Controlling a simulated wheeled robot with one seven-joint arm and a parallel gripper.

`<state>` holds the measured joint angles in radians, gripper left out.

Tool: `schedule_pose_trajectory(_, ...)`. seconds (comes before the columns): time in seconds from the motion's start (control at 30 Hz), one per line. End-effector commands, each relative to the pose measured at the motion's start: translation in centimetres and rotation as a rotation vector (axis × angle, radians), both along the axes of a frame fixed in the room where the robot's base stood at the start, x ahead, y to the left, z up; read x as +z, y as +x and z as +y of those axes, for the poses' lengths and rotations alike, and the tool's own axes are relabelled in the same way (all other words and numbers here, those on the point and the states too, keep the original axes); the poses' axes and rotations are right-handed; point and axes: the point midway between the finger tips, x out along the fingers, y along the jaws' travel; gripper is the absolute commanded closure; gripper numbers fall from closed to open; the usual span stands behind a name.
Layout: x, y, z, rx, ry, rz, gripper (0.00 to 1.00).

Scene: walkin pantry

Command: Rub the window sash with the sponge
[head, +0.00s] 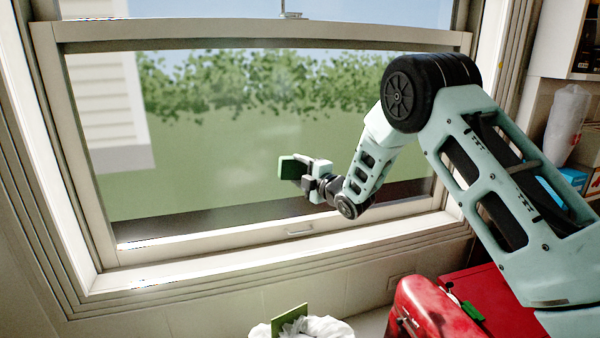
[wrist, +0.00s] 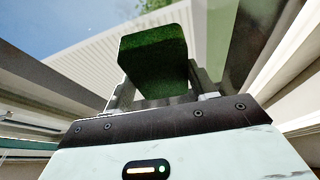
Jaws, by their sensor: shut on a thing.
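The window sash (head: 220,237) is a white frame around a large glass pane, with a small handle on its lower rail. A dark green sponge (head: 288,168) is held in my gripper (head: 308,172), in front of the lower pane and above the bottom rail. In the wrist view the sponge (wrist: 153,60) stands out between the two fingers of my gripper (wrist: 155,92), which is shut on it. I cannot tell whether the sponge touches the glass; in the head view it appears apart from the sash's rails.
Below the window are a white bag-lined bin (head: 318,328) with a green item (head: 289,319), a red rounded object (head: 432,312) and a red surface (head: 487,290). Shelves with boxes and a clear wrapped roll (head: 566,124) stand at right. The area left of my gripper is free.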

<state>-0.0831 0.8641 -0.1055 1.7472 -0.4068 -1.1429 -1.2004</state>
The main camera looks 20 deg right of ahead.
Motion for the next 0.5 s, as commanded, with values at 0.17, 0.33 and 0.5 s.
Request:
schedule_pose_trajectory(0.17, -0.03, 0.35, -0.01, 0.0, 0.0, -0.001, 0.61)
schedule_pose_trajectory(0.33, -0.08, 0.66, 0.0, 0.0, 0.0, 0.0, 0.61)
schedule_pose_trajectory(0.5, -0.09, 0.99, -0.01, 0.0, 0.0, 0.001, 0.61)
